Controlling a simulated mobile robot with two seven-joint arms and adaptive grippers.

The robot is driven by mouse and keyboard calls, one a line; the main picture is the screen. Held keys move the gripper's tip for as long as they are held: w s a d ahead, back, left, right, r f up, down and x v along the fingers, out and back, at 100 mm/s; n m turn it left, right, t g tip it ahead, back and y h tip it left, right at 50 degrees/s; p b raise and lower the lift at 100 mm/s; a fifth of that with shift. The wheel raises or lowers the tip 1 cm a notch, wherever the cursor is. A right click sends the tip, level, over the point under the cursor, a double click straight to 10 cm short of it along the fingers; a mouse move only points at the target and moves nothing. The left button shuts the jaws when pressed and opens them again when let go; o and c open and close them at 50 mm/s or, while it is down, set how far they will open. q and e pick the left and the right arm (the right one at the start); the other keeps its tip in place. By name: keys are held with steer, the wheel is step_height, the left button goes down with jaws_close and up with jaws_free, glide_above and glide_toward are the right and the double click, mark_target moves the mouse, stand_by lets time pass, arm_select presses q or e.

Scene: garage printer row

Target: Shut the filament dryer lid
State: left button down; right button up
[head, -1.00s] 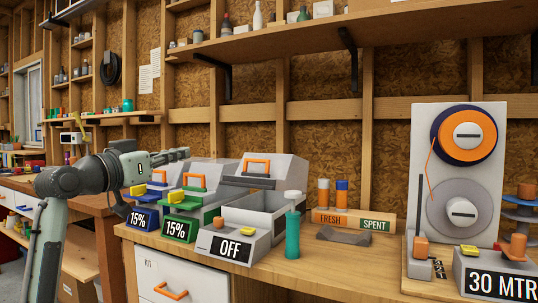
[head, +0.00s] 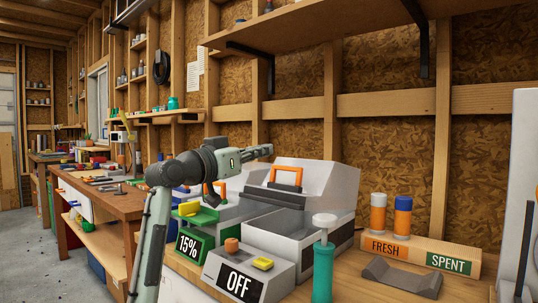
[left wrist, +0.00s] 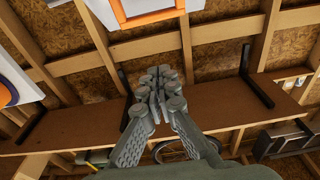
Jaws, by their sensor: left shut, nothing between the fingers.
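The filament dryer with the OFF panel (head: 239,283) has its pale grey lid (head: 333,190) raised, with an orange handle (head: 286,178) on it. Its open grey box (head: 298,238) shows below the lid. My left gripper (head: 264,152) is shut and empty. In the head view it appears just left of and above the raised lid, apart from the handle; depth is hard to judge. In the left wrist view the shut fingers (left wrist: 160,82) point at a pale panel with an orange bar (left wrist: 142,15) at the top edge, probably the lid and handle. My right gripper is out of view.
A green 15% dryer (head: 190,243) stands left, partly behind my arm. A teal bottle (head: 323,270) stands in front of the open box's right side. A FRESH/SPENT rack (head: 420,252) with two cylinders and a grey cradle (head: 400,278) sit right. A wooden shelf (head: 310,30) hangs above.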

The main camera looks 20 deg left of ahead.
arm_select(q)
steer(key=r+p, duration=0.1)
glide_above(274, 187)
steer(key=d, duration=0.3)
steer(key=f, duration=0.2)
steer(key=s+f, duration=0.1)
steer(key=shift+a+f, duration=0.15)
steer(key=shift+a, duration=0.15)
steer(key=shift+s+f, duration=0.15)
steer(key=shift+f, duration=0.25)
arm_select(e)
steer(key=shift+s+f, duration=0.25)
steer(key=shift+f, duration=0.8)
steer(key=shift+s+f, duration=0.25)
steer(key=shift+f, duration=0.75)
